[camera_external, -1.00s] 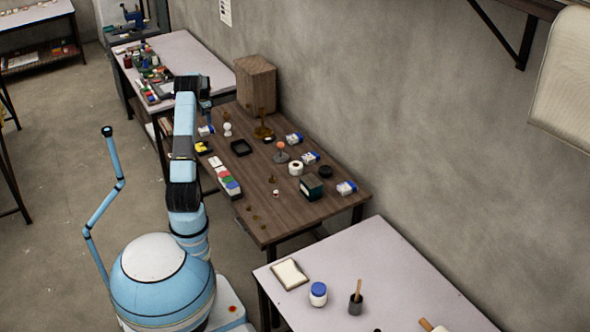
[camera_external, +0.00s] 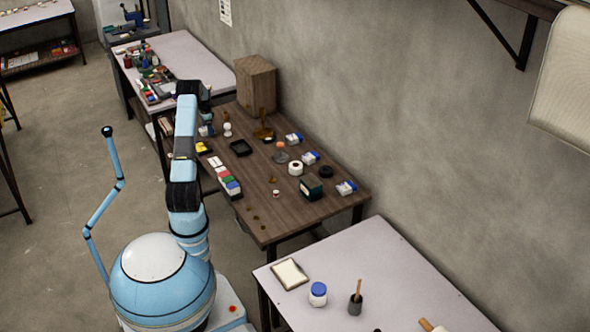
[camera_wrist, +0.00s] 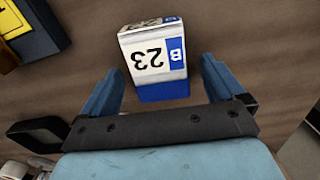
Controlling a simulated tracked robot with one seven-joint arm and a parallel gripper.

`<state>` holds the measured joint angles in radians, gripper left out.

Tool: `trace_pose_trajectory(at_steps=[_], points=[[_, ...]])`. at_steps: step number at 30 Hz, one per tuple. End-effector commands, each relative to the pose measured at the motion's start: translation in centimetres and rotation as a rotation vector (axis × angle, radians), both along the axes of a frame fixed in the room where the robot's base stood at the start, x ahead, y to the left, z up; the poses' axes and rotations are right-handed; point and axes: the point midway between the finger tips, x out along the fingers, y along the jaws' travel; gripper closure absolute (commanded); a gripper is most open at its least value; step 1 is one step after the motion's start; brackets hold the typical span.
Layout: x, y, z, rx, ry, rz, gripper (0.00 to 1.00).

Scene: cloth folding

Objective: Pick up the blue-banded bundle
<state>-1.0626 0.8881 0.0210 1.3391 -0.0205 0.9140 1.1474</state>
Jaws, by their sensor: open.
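The blue-banded bundle (camera_wrist: 155,60) is a white block with a blue band, marked "B" and "23", which read upside down in the wrist view. It lies on the brown wooden table (camera_external: 258,205). My gripper (camera_wrist: 162,66) is open, with one blue finger on each side of the bundle's lower part in that view. Gaps show beside the bundle, and I cannot tell whether the fingertips are level with it. In the external view my gripper (camera_external: 206,115) is at the table's far left, over the bundle (camera_external: 205,131), which it partly covers.
A black-and-yellow item (camera_wrist: 30,30) and a dark tray (camera_wrist: 38,134) are close by in the wrist view. A white figure (camera_external: 227,130) stands right of the bundle. The table's middle has some free room.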

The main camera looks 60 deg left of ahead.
Motion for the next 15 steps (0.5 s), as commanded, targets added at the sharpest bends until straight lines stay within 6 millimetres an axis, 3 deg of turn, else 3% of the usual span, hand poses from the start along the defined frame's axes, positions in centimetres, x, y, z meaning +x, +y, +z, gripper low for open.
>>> trace_pose_trajectory(at_steps=[2,15], points=[[0.00,0.00,0.01,0.000,0.000,0.000,0.05],[0.01,0.00,0.04,0.000,0.000,0.000,0.47]])
